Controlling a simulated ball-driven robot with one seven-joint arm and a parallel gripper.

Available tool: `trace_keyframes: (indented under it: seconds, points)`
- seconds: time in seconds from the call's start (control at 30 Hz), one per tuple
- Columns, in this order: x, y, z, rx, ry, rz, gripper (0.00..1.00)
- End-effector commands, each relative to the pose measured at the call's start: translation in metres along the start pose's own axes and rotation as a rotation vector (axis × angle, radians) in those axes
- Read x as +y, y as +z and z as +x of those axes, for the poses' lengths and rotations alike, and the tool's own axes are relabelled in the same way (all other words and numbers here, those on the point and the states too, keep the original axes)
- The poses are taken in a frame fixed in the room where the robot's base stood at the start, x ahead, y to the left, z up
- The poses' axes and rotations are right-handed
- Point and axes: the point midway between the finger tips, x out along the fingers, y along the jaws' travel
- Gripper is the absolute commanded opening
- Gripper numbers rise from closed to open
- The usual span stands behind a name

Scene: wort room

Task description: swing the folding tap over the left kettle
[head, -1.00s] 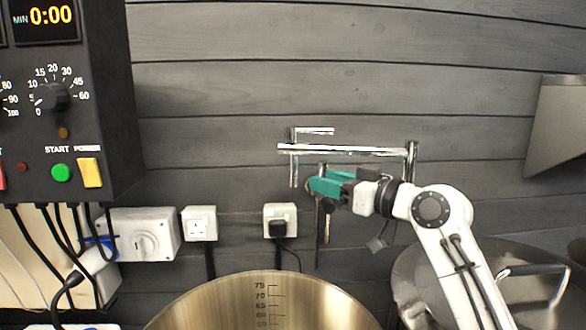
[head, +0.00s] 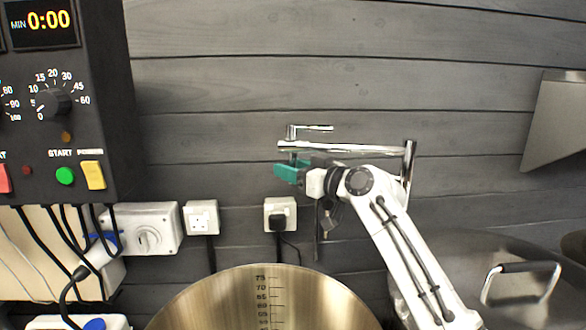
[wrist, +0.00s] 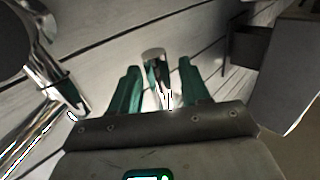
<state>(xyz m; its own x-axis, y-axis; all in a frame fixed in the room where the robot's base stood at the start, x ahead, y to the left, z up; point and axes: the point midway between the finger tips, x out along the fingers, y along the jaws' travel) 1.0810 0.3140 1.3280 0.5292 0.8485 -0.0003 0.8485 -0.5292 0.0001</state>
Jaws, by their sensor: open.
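The folding tap (head: 345,149) is a chrome pipe on the dark plank wall. Its horizontal arm runs left from an upright at the right, with a small lever on top and a short down-spout at the left end. The left kettle (head: 200,305) is a wide steel pot with volume marks inside, below the spout end. My gripper (head: 287,172) has green fingers and is at the down-spout, partly covering it. In the wrist view, my gripper (wrist: 158,78) is open, with a chrome tube end (wrist: 153,58) between its fingers. Contact cannot be told.
A lidded steel kettle (head: 455,250) with a handle stands at the right, partly behind my arm. A control box (head: 110,90) hangs at the upper left, with sockets (head: 202,217) and cables below. A grey metal hood (head: 556,120) is at the right.

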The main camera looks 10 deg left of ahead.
Motion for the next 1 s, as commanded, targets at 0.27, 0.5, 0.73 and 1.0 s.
trace_keyframes:
  seconds: [0.27,0.5,0.73,1.0]
  points:
    - [-0.0001,0.0002,-0.0002,0.0,0.0,0.0,0.26]
    - [-0.0001,0.0002,-0.0003,0.0,0.0,0.001,0.03]
    - [0.0,0.0003,-0.0003,-0.001,0.0,0.001,0.0]
    - [-0.0019,0.0018,-0.0019,-0.001,-0.01,0.0,0.0]
